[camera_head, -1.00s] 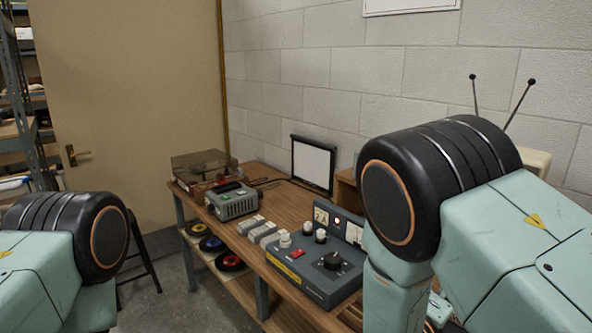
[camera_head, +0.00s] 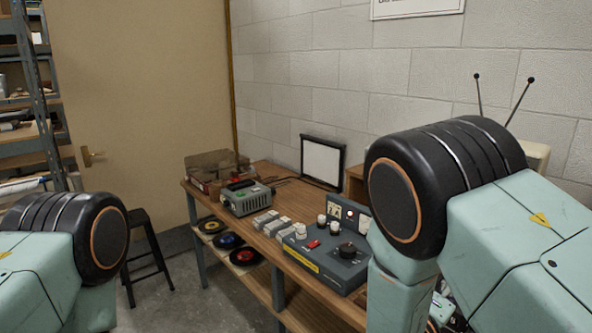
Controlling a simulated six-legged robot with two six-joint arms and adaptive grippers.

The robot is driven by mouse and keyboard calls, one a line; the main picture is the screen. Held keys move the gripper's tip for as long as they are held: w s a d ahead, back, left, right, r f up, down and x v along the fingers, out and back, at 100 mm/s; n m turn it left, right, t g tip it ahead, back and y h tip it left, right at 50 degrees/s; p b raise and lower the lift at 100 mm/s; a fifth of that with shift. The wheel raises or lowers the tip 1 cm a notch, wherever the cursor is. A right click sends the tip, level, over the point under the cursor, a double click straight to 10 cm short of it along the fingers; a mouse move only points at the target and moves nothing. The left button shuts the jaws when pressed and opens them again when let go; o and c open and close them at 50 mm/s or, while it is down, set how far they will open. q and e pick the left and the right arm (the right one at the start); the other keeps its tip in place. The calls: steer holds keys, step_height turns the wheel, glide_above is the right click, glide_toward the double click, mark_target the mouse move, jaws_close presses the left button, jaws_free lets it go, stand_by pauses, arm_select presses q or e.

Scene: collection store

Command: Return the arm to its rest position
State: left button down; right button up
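Both of my arms show only as upper links in the head view, with pale green shells and black ringed joints. The left one is at the lower left edge, and the right one fills the right side. The right arm hides part of the bench and the right end of the grey control box.
A wooden bench (camera_head: 287,205) runs along the wall. A black stool (camera_head: 141,220), shelving (camera_head: 38,110) and a door (camera_head: 140,120) stand left.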

steer(key=s+a+f+m+g+y+b, duration=0.25)
steer(key=s+f+y, duration=0.2)
steer(key=f, duration=0.65)
steer(key=s+a+f+m+g+y+b, duration=0.1)
steer(key=s+a+f+m+y+b, duration=0.3)
steer(key=f, duration=0.6)
arm_select(q)
step_height(320, 180, down, 23)
steer(key=b, duration=1.6)
steer(key=shift+a, duration=0.2)
arm_select(e)
steer(key=s+a+f+g+y, duration=0.1)
steer(key=s+f+g+y, duration=0.4)
steer(key=s+f, duration=2.1)
steer(key=g, duration=0.3)
steer(key=shift+s+a+f, duration=0.2)
steer(key=shift+s+a, duration=0.15)
arm_select(q)
steer(key=shift+w+r, duration=0.1)
